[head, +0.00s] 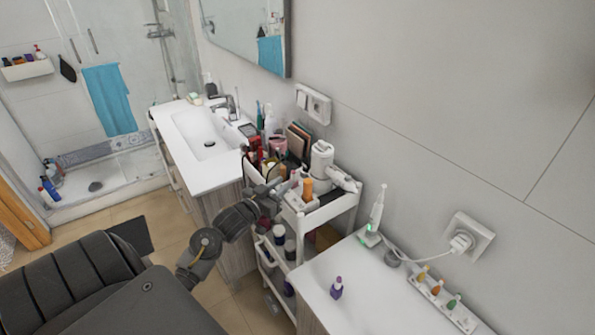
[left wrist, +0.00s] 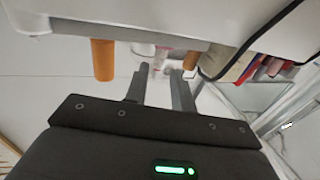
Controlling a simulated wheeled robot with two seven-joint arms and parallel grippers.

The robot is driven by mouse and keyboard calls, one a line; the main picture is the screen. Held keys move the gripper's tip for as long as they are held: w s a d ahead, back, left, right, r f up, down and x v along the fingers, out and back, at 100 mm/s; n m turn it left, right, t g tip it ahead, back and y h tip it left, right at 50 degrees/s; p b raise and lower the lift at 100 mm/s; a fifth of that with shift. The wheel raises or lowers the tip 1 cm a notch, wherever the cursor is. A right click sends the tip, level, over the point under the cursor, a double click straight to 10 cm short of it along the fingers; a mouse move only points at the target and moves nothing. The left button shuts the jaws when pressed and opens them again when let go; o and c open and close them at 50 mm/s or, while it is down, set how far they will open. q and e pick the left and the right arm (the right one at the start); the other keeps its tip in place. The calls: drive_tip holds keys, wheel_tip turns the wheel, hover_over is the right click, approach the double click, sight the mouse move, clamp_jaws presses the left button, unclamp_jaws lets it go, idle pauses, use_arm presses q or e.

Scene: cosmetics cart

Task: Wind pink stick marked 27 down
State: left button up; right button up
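My left arm reaches from the left to the cart in the head view, with the left gripper (head: 276,189) at the cart's top tray, close to a white holder (head: 299,203). An orange stick (head: 307,189) stands upright in this holder. In the left wrist view the left gripper's two fingers (left wrist: 160,84) are apart, with a gap between them. A small pale pink and whitish thing (left wrist: 161,56) shows just beyond the fingertips; it may be the pink stick, but no number can be read. Orange sticks (left wrist: 103,60) show on both sides of the fingers. My right gripper is not in view.
The white cart (head: 337,207) is crowded with bottles and a white hair dryer (head: 321,160). A sink counter (head: 205,150) stands left of it. A white table (head: 375,295) in front right holds a purple bottle (head: 337,287) and an electric toothbrush (head: 375,218).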

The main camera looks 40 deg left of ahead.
sight(292, 177)
use_arm(q)
drive_tip(key=w+p, duration=0.2)
drive_tip(key=w, duration=0.5)
drive_tip(key=shift+w, duration=0.3)
drive_tip(key=shift+w+f, duration=0.1)
drive_tip(key=shift+c, duration=0.4)
clamp_jaws()
